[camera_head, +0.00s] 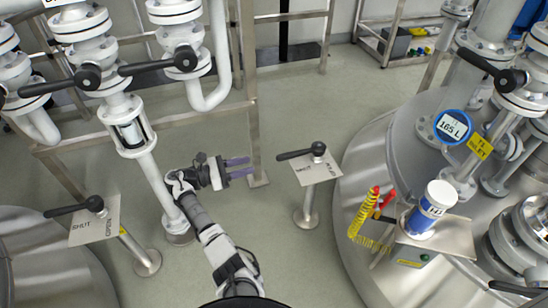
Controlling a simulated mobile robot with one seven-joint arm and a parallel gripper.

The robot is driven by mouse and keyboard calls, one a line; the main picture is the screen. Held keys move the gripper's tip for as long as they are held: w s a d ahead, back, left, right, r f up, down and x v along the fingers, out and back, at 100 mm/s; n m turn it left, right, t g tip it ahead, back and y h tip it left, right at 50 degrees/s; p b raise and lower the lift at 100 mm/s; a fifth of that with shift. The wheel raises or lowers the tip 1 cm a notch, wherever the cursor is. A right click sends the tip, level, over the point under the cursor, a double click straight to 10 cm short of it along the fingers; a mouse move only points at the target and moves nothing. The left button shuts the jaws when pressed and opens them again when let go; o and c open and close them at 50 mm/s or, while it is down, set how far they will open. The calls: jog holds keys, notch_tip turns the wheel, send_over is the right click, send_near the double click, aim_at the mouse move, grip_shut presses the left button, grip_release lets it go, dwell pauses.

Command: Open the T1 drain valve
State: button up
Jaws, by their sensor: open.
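Two floor pedestals carry black lever handles on plates with small lettering; I cannot tell from a label which is the T1 drain valve. One lever (298,153) stands right of my gripper, beside the right tank, and points left from its pivot. Its plate (320,174) has lettering too small to read surely. The other lever (72,208) is at the left and also points left; its plate (94,230) reads SHUT and OPEN. My gripper (238,168) is open and empty, its purple fingers pointing right toward the nearer pedestal, apart from its lever.
The right steel tank (352,190) carries a 165 L gauge (453,126), a yellow tag (479,146) and a shelf with a white-and-blue canister (430,210). A sight-glass pipe (150,175) and a frame post (252,120) stand near my arm. Floor between gripper and right pedestal looks clear.

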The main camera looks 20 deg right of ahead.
aim_at(285, 156)
jog(key=d+b, duration=0.1)
jog(key=d, duration=1.3)
jog(key=shift+w+b, duration=0.15)
jog(key=shift+b, duration=0.2)
grip_shut()
